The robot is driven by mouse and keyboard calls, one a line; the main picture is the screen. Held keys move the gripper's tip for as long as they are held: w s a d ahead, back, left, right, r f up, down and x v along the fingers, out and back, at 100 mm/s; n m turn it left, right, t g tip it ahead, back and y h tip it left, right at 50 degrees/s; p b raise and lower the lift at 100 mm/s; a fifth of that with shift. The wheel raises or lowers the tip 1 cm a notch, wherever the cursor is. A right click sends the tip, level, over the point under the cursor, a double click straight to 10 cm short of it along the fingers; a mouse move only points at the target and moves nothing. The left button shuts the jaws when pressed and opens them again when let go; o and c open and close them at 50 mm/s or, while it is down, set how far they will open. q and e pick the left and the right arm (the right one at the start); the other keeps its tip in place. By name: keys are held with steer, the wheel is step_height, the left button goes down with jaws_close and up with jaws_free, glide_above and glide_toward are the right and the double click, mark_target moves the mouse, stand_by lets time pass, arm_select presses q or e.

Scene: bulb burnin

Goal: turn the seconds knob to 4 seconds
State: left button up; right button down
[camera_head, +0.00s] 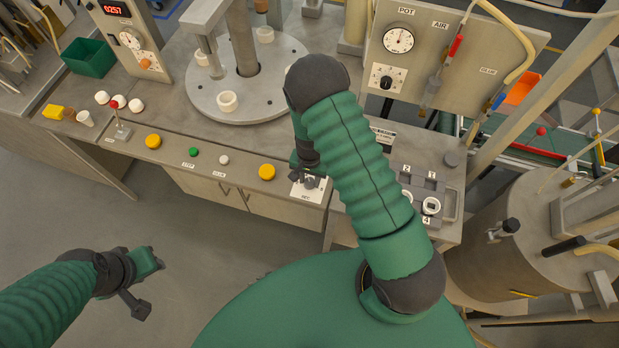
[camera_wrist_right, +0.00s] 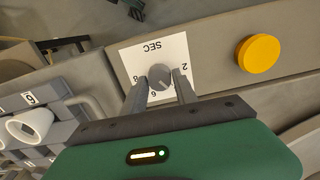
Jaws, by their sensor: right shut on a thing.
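The seconds knob (camera_wrist_right: 158,77) is a small grey round knob on a white plate (camera_wrist_right: 168,50) marked SEC, upside down in the right wrist view. The figures 2, 6 and 8 show around it; its pointer is too small to read. My right gripper (camera_wrist_right: 160,90) has its two fingers on either side of the knob and is shut on it. In the head view the right gripper (camera_head: 309,181) is at the white plate (camera_head: 306,194) on the bench front, and the knob is hidden. My left gripper (camera_head: 143,284) hangs over the floor, away from the bench; its jaws are unclear.
A yellow button (camera_head: 267,172) lies left of the plate, with a white button (camera_head: 224,159) and a green button (camera_head: 194,152) further left. A numbered rack (camera_head: 420,190) stands to the right. A round turntable (camera_head: 270,97) with white cups is behind.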

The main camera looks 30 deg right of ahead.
mark_target(309, 181)
steer(key=shift+s+a, duration=0.15)
steer(key=shift+s, duration=0.05)
steer(key=shift+f, duration=0.1)
steer(key=c, duration=1)
jaws_free()
steer(key=shift+w, duration=0.1)
steer(key=shift+o, duration=0.2)
step_height(309, 181, up, 17)
steer(key=b, duration=0.1)
steer(key=shift+w, duration=0.1)
